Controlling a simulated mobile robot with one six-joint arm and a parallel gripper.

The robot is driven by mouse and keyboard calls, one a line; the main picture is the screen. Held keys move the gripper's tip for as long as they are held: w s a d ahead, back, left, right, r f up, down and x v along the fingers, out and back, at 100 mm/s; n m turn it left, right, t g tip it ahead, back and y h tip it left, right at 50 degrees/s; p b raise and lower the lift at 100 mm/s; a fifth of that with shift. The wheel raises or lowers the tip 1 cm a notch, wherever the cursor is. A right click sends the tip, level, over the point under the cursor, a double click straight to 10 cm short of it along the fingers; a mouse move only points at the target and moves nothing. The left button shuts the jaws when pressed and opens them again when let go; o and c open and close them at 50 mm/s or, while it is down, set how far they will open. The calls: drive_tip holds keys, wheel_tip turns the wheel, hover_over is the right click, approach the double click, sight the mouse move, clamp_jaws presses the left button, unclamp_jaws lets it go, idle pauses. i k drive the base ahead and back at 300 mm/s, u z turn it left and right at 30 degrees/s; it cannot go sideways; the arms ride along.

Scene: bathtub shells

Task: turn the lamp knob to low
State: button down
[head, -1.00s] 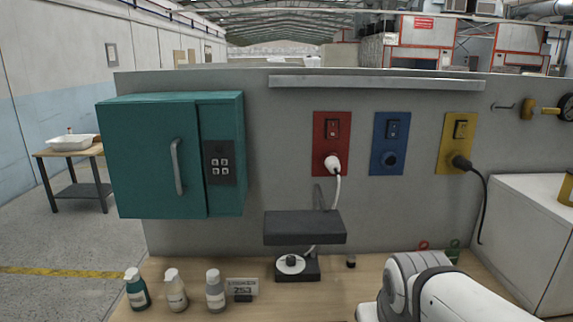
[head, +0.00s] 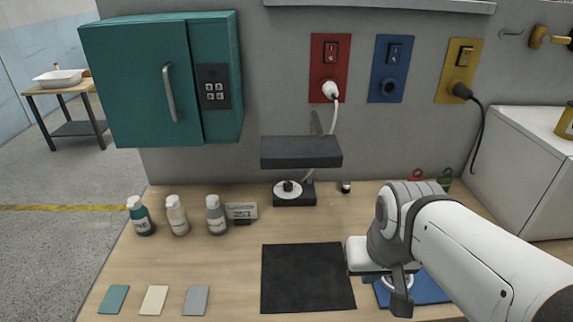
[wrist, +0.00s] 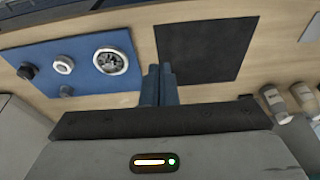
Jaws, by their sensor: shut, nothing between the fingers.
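The lamp has a dark flat hood (head: 300,152) above a dark base (head: 296,198) at the back of the bench in the head view. On the front of the base is a white round dial with a small black knob (head: 288,186); its setting is too small to read. My gripper (wrist: 160,68) is shut and empty, its two fingers together in the wrist view. It is over the front of the bench, right of and nearer than the lamp. The lamp does not show in the wrist view.
A black mat (head: 305,278) lies in front of the lamp. A blue mat (wrist: 85,58) with several small ring and knob parts is beside my gripper. Several bottles (head: 178,215) and a small sign (head: 241,211) stand left of the lamp. A teal cabinet (head: 150,85) hangs above.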

sight(288, 186)
drive_tip(key=k, duration=1.25)
drive_tip(key=u, duration=0.6)
drive_tip(key=i, duration=1.45)
drive_tip(key=z, duration=0.55)
